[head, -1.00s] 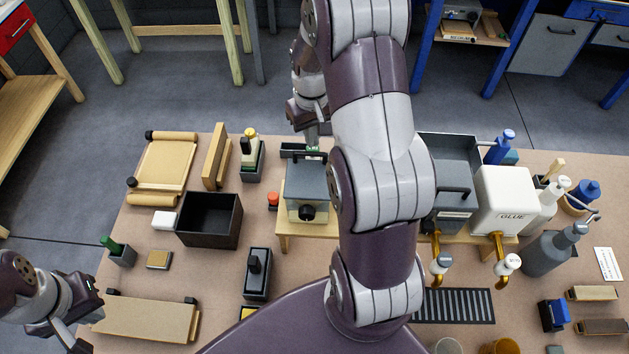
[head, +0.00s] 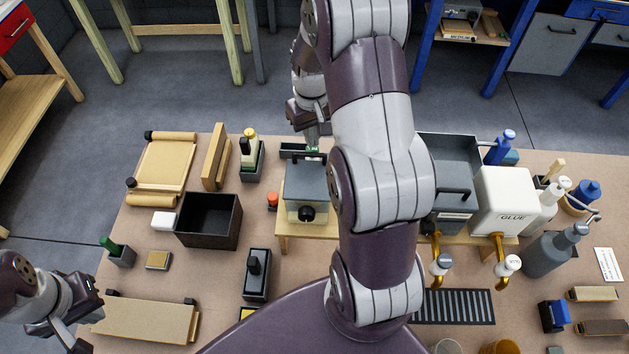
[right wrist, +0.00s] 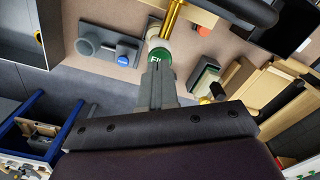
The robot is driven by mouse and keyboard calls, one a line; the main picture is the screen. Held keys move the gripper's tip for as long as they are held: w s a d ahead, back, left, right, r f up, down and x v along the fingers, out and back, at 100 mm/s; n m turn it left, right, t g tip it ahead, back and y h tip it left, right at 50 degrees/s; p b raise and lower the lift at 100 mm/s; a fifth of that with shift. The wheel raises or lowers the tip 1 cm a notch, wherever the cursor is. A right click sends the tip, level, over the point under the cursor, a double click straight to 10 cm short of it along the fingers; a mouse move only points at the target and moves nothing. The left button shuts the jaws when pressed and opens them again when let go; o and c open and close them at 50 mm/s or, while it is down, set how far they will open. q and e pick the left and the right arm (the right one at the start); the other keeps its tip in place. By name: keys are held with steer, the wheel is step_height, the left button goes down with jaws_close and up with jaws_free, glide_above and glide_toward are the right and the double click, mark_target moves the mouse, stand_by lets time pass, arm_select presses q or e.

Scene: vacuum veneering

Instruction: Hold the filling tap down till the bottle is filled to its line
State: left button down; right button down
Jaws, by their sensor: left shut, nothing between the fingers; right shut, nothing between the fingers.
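The filling tap has a green top with white letters (right wrist: 156,58) on a brass pipe (right wrist: 172,20) in the right wrist view. In the head view its green top (head: 312,149) shows at the far edge of the grey box. My right gripper (right wrist: 156,62) is shut and empty, its fingertips at the green top; touch is hard to judge. It also shows in the head view (head: 312,144), partly behind my arm. My left gripper (head: 82,345) is shut and empty at the lower left. I cannot make out a bottle under this tap or its fill line.
A black open box (head: 208,220) and a grey box (head: 306,182) stand left of my arm. Bare tabletop lies around the left items.

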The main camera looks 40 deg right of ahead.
steer(key=shift+f, duration=0.15)
steer(key=shift+f+b, duration=0.85)
steer(key=shift+f, duration=0.3)
stand_by(5.3)
steer(key=shift+r+p, duration=0.75)
steer(key=shift+p, duration=0.1)
step_height(320, 180, up, 7)
steer(key=p, duration=0.5)
steer(key=shift+p, duration=0.4)
steer(key=shift+f, duration=0.1)
